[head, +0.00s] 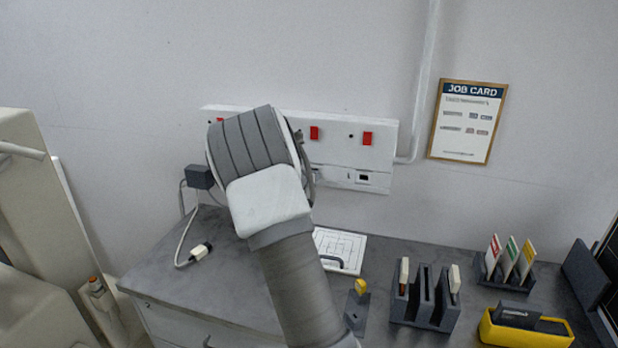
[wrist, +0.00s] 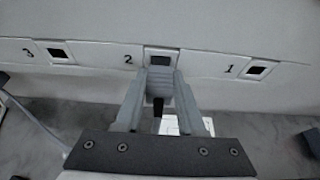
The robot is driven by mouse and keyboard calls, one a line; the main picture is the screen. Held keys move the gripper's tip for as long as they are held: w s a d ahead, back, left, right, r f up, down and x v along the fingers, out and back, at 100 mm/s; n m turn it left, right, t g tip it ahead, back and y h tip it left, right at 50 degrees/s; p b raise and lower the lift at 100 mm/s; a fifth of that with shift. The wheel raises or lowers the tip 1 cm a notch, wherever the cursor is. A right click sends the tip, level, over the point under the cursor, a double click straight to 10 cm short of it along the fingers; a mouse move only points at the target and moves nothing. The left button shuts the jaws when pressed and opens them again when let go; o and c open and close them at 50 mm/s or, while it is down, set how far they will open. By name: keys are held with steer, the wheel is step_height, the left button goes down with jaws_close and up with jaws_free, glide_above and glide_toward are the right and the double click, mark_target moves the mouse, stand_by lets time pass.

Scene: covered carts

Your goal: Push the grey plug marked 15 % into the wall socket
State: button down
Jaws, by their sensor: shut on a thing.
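In the wrist view my gripper (wrist: 160,88) is shut on a grey plug (wrist: 162,77). No 15 % mark can be read on it. The plug is in front of the socket marked 2 (wrist: 160,62), whose dark opening shows just above it. I cannot tell whether the plug touches the socket. The sockets marked 3 (wrist: 60,53) and 1 (wrist: 258,69) lie to the left and right, both open. In the head view the white wall socket panel (head: 340,156) is partly covered by my arm, which hides the plug and gripper.
A dark adapter (head: 199,177) with a white-ended cable (head: 201,251) is at the left. A white board (head: 345,246), a dark slotted rack (head: 425,310), a card holder (head: 503,272) and a yellow tray (head: 525,337) stand on the grey worktop (head: 400,250). A job card (head: 468,122) hangs on the wall.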

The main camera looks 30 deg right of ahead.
steer(key=shift+w+d, duration=0.65)
steer(key=shift+d, duration=0.1)
steer(key=shift+c, duration=2.2)
jaws_free()
steer(key=v, duration=1.7)
steer(key=shift+a+r, duration=0.15)
steer(key=shift+r, duration=0.05)
